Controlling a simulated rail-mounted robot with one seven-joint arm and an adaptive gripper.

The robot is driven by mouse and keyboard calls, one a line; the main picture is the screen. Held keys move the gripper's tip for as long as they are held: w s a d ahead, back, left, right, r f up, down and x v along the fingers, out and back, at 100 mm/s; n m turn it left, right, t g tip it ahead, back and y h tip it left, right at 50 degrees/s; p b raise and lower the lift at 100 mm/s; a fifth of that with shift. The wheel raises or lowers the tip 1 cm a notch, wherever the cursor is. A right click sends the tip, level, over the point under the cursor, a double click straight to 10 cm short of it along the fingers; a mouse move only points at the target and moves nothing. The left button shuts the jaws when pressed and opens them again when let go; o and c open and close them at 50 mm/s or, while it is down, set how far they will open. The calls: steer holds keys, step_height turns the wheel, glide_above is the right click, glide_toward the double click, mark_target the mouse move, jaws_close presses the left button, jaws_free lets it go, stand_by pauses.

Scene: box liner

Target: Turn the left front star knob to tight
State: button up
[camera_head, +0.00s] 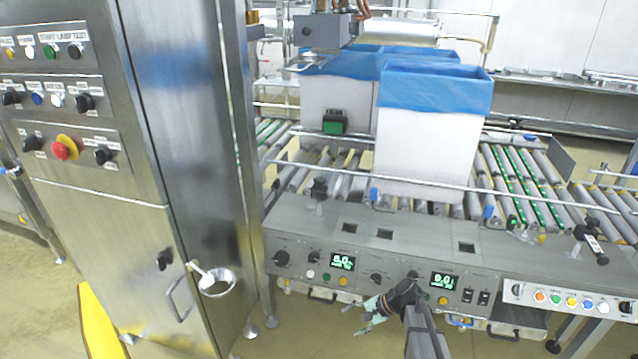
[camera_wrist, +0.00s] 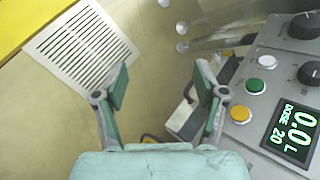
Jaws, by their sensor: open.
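A small black knob (camera_head: 318,188) stands on a post at the left front of the conveyor, by the front guide rail. It looks like the left front star knob, but its lobes and its tightness are too small to tell. My gripper (camera_head: 362,316) is in front of the control panel, low and to the right of that knob, well apart from it. In the wrist view my gripper (camera_wrist: 160,85) has its two green-padded fingers spread, with only floor between them. The star knob is not in the wrist view.
The front control panel (camera_head: 400,235) carries dials, buttons and two displays. A steel cabinet (camera_head: 190,180) stands at the left. A white box with blue liner (camera_head: 425,150) sits on the rollers behind the rail (camera_head: 520,195). A floor grate (camera_wrist: 80,45) lies below.

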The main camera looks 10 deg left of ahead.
steer(key=w+a+r+m+t+y+p, duration=0.25)
steer(key=w+r+m+t+y, duration=0.35)
steer(key=w+r, duration=1.4)
steer(key=m+t, duration=0.4)
steer(key=m, duration=0.7)
glide_toward(324, 181)
steer(key=p+x, duration=0.1)
steer(key=x, duration=1.1)
steer(key=shift+w+a, duration=0.15)
steer(key=shift+a, duration=0.05)
steer(key=c, duration=1.2)
